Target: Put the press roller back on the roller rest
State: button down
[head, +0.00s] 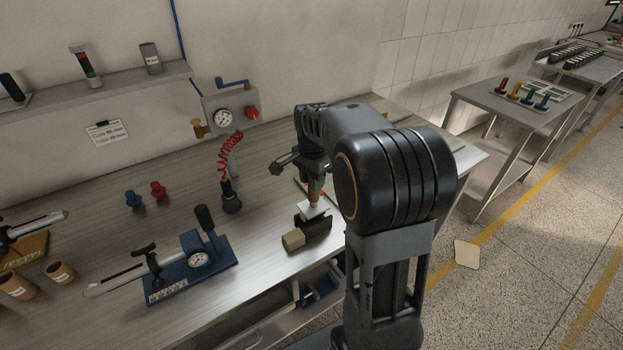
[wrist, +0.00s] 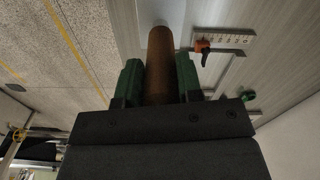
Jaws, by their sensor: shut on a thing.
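My gripper (head: 316,188) hangs over the right part of the bench, its fingers partly hidden by my arm in the head view. In the wrist view its green finger pads (wrist: 160,82) are shut on the brown handle of the press roller (wrist: 160,60), one pad on each side. A pale part shows beyond the handle. In the head view a whitish piece (head: 312,209) shows just below the fingers. A dark block-like stand (head: 313,232), possibly the roller rest, is just below that; I cannot tell whether they touch.
A tan block (head: 293,240) sits beside the dark stand near the bench's front edge. A blue gauge fixture (head: 190,262) is to the left, a black-handled tool with a red coiled hose (head: 231,200) behind. In the wrist view a scale plate with an orange lever (wrist: 204,47) lies near.

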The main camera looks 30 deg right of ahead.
jog(key=shift+f+b, duration=1.2)
jog(key=shift+f, duration=0.6)
jog(key=c, duration=0.7)
grip_release()
notch_tip(320, 180, up, 14)
jog(key=shift+f, duration=0.1)
jog(key=shift+w+n, duration=0.3)
jog(key=shift+n, duration=0.4)
jog(key=f+n, duration=0.2)
jog(key=f, duration=0.1)
jog(key=s+f+n, duration=0.1)
jog(key=shift+s+a+f+n+t, duration=0.1)
jog(key=shift+a+f+n+t, duration=0.15)
jog(key=shift+n+t, duration=0.15)
jog(key=s+a+f+n+t, duration=0.1)
jog(key=s+a+f+n, duration=0.2)
jog(key=s, duration=0.4)
jog(key=s+a+f+n+t, duration=0.2)
jog(key=s+a+n, duration=0.3)
jog(key=s, duration=0.3)
jog(key=shift+s+a+f+n, duration=0.15)
jog(key=shift+a+f+n, duration=0.1)
jog(key=shift+f+n, duration=0.3)
